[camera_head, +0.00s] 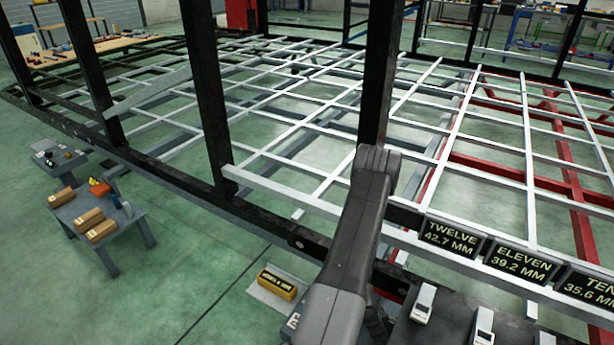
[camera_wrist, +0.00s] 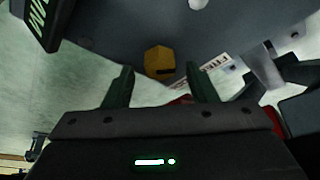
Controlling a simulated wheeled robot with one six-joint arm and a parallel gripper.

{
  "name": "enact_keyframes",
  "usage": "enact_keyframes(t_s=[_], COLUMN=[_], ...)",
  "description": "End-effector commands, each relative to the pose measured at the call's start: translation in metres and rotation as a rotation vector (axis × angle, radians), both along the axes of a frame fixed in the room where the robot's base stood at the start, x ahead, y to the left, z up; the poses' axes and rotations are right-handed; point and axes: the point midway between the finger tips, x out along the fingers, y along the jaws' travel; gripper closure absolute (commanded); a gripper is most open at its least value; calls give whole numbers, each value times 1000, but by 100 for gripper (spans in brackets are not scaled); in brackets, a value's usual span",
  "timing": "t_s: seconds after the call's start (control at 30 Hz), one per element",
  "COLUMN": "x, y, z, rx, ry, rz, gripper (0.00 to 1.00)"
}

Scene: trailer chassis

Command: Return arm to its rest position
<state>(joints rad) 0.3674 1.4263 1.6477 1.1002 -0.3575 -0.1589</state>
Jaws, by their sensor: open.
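My grey arm reaches up from the bottom middle of the head view, in front of the trailer frame's near rail. My gripper is not visible in the head view. In the wrist view my gripper (camera_wrist: 162,82) is open, its two dark fingers spread apart with nothing held between them. Beyond the fingertips a small yellow object (camera_wrist: 158,60) shows against a dark grey surface (camera_wrist: 105,35). I cannot tell how far it is from the fingers.
The trailer chassis (camera_head: 290,165) has a white grid and black posts close to my arm. Signs such as TWELVE (camera_head: 449,237) and ELEVEN (camera_head: 521,262) line its near edge. A yellow box (camera_head: 278,283) lies below. A small table (camera_head: 95,212) stands left, with open green floor around it.

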Motion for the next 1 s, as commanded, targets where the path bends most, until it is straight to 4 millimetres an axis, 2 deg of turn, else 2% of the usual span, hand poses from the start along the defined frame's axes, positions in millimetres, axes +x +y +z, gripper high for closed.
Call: enact_keyframes(t_s=[0.13,0.67,1.0], x=[1,1,-4], y=[-5,-2,19], z=[-12,-6,51], rx=[0,-1,-1], ry=[1,-1,-1], rz=[-1,3,3], gripper=[48,48,48])
